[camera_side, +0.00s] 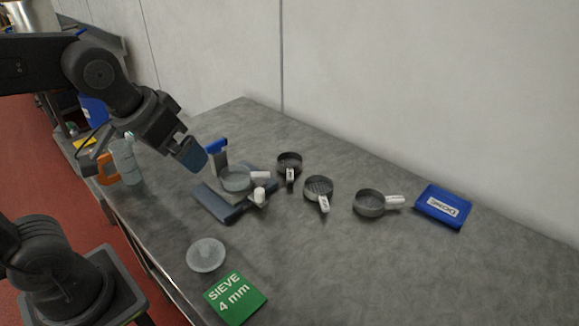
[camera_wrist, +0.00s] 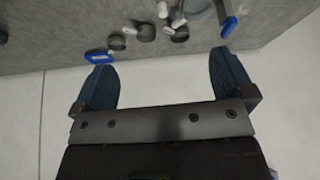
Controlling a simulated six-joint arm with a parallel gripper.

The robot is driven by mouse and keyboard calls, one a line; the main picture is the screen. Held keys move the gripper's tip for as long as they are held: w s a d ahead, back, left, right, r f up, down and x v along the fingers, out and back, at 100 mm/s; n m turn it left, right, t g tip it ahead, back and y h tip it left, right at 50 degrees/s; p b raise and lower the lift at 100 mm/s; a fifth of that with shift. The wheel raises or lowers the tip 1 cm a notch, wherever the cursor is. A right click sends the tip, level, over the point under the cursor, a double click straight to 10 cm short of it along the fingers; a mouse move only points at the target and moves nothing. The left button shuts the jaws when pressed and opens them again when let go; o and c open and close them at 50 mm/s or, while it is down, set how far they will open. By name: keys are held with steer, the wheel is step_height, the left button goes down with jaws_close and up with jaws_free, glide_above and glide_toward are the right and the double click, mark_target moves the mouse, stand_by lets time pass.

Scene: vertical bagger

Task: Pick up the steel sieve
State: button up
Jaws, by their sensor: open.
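Three dark grey round sieves with pale labelled handles stand in a row on the bench: one at the back (camera_side: 289,160), a middle one (camera_side: 319,185) and a right one (camera_side: 368,203). A paler round pan (camera_side: 236,180) with white handles sits on a dark stand (camera_side: 215,206) to their left. I cannot tell which is the steel sieve by name. My gripper (camera_side: 190,153) is open and empty, above and left of the stand, apart from all of them. In the wrist view my gripper (camera_wrist: 165,80) shows two spread blue fingers, with the right sieve (camera_wrist: 116,42) and middle sieve (camera_wrist: 146,33) beyond.
A green card reading "SIEVE 4 mm" (camera_side: 235,298) and a clear round disc (camera_side: 206,255) lie at the front. A blue DONE tray (camera_side: 444,207) is at the right. A blue-topped upright (camera_side: 217,147) rises near my gripper. A pale wall (camera_side: 420,80) backs the bench.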

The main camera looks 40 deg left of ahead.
steer(key=w+a+n+g, duration=0.1)
steer(key=w+n, duration=0.1)
steer(key=w, duration=0.9)
steer(key=n+g+y, duration=0.1)
steer(key=n+y, duration=0.2)
steer(key=n, duration=0.3)
glide_above(290, 164)
steer(key=s+d, duration=0.2)
steer(key=s, duration=0.1)
step_height(290, 164, down, 20)
steer(key=shift+f, duration=0.15)
steer(key=shift+d+x, duration=0.2)
steer(key=shift+x, duration=2.6)
steer(key=shift+w, duration=0.2)
steer(key=shift+c, duration=0.4)
steer(key=c, duration=0.7)
